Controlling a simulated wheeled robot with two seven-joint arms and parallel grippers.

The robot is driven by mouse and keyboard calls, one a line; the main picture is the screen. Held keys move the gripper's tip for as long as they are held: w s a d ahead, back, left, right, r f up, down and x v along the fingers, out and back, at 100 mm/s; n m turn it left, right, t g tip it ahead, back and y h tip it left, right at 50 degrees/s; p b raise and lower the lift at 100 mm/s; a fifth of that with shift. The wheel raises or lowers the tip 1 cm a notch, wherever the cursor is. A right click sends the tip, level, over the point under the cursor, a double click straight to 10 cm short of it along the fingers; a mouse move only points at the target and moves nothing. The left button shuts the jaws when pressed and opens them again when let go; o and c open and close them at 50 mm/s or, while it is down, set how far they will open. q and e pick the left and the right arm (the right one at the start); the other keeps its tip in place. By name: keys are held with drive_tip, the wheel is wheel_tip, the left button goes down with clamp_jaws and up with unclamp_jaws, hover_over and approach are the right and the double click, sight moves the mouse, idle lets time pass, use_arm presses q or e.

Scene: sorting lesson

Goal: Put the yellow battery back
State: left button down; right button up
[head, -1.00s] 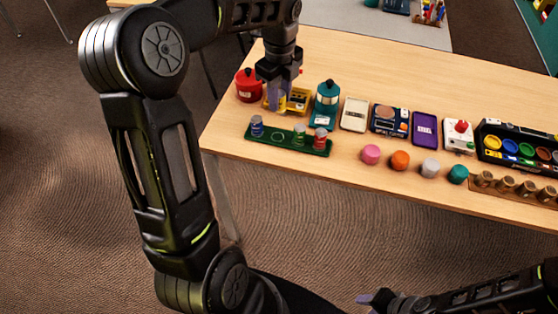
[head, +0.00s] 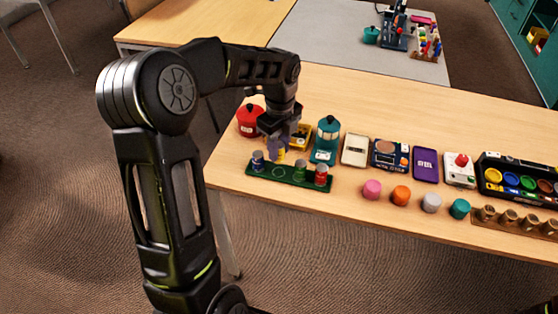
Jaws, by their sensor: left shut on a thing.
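The yellow battery (head: 281,155) is partly hidden between the fingers of my left gripper (head: 279,146), which is shut on it. The battery looks upright and is just above or at the back edge of the green battery rack (head: 318,185); I cannot tell whether it touches. The rack holds a blue battery (head: 258,160) at left, and a green battery (head: 300,170) and a red battery (head: 321,175) at right. An empty round slot (head: 279,173) shows between the blue and green ones. My right gripper is out of view.
Behind the rack are a red pot (head: 250,121), a yellow device (head: 301,138) and a teal lantern (head: 327,139). To the right are a cream case (head: 355,150), a purple case (head: 425,164) and several coloured pegs (head: 401,195). The table's front left is bare.

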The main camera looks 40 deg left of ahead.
sight(279, 161)
use_arm(q)
drive_tip(key=shift+f, duration=2.45)
drive_tip(key=shift+f, duration=0.15)
drive_tip(key=c, duration=1.1)
unclamp_jaws()
wheel_tip(279, 161, up, 12)
drive_tip(key=shift+d+r, duration=0.15)
